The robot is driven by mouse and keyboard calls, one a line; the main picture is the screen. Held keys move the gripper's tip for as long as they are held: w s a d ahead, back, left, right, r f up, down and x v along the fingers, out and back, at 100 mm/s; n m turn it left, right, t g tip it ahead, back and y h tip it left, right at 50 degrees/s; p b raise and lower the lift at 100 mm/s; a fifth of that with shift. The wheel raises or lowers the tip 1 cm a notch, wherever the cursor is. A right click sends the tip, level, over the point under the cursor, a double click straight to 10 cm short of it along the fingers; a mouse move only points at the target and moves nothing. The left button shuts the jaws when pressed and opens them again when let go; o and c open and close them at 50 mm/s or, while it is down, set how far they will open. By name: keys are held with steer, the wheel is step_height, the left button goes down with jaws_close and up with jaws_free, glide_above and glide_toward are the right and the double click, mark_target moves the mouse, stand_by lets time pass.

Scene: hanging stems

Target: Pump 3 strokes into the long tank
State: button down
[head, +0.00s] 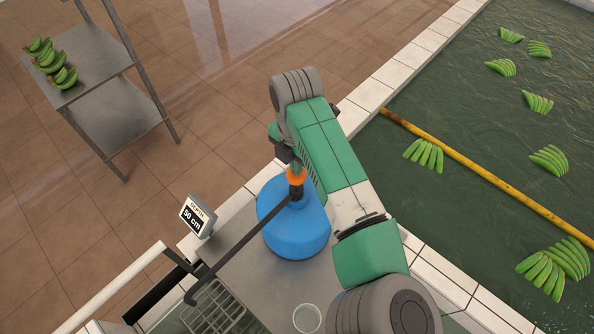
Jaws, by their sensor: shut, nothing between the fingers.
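A blue pump canister (292,232) stands on the grey metal counter. Its black spout (243,247) slants down to the lower left, its hooked tip over a wire basket at a water-filled tank. An orange collar (296,177) is at the pump's top. My gripper (296,165) is shut and empty, directly at the pump top; whether it touches is hidden by my arm. A large tank (470,130) of dark green water with floating green banana bunches fills the right side. I cannot tell which tank is the long one.
A small sign reading 50 cm (196,216) stands left of the canister. A clear cup (307,318) is on the counter front. The wire basket (213,308) is at lower left. A yellow pole (480,173) crosses the large tank. A metal shelf (95,60) holds bananas.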

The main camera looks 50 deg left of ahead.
steer(key=shift+f+b, duration=0.9)
steer(key=shift+f, duration=1)
steer(key=shift+r, duration=0.1)
steer(key=shift+r+p, duration=1.95)
steer(key=shift+r, duration=0.5)
steer(key=shift+r, duration=0.1)
step_height(320, 180, up, 4)
steer(key=p, duration=0.3)
steer(key=shift+r, duration=0.9)
